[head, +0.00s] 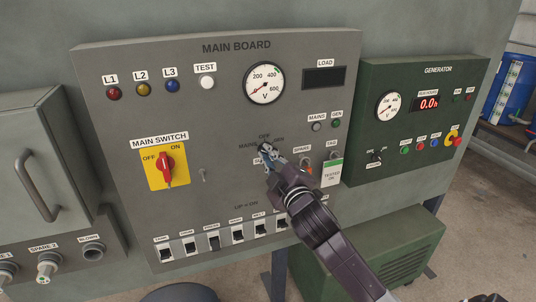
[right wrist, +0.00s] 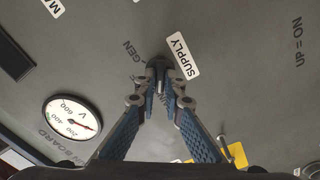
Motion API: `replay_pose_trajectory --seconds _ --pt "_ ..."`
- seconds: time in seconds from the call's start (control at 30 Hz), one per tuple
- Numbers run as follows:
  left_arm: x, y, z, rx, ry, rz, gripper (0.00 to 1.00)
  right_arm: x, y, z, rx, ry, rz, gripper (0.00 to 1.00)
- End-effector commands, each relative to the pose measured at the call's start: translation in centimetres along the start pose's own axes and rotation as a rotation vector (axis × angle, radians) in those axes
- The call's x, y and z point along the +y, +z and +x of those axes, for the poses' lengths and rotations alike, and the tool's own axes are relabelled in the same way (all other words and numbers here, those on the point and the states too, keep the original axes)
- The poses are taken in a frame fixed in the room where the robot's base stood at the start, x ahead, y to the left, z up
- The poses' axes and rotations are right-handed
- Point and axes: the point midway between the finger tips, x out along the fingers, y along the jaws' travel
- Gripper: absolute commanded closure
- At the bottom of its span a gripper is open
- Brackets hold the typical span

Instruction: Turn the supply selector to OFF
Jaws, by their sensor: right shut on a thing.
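The supply selector (right wrist: 158,63) is a small dark knob on the grey main board (head: 225,120). In the head view my right gripper (head: 268,155) covers most of it, below the OFF, MAINS and GEN markings. In the right wrist view my right gripper (right wrist: 160,80) has both fingertips closed on the knob, one on each side. The SUPPLY label (right wrist: 181,56) is beside it and the GEN marking (right wrist: 132,50) is on the other side. Which marking the knob points to cannot be told. My left gripper is in neither view.
The yellow main switch (head: 167,168) with its red handle is left of the selector. A spare knob (head: 305,163) and a hanging tag (head: 332,173) are close on the right. A row of breakers (head: 212,241) lies below. The green generator panel (head: 425,120) stands further right.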

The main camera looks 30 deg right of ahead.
Motion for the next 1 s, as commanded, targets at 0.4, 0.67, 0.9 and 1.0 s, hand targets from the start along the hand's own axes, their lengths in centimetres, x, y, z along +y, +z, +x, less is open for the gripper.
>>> replay_pose_trajectory --seconds 0.4,0.67,0.9,1.0 --pt "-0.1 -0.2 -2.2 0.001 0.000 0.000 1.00 0.2 0.0 0.0 -0.004 -0.003 0.326 1.00" --pt "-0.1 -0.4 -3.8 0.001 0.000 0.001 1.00 0.4 0.0 0.0 -0.003 -0.003 0.572 1.00" --pt "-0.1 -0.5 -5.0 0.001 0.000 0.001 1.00 0.4 0.1 0.0 -0.004 -0.002 0.768 1.00" --pt "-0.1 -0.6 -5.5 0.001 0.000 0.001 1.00 0.4 0.1 0.0 -0.004 -0.002 0.834 1.00"
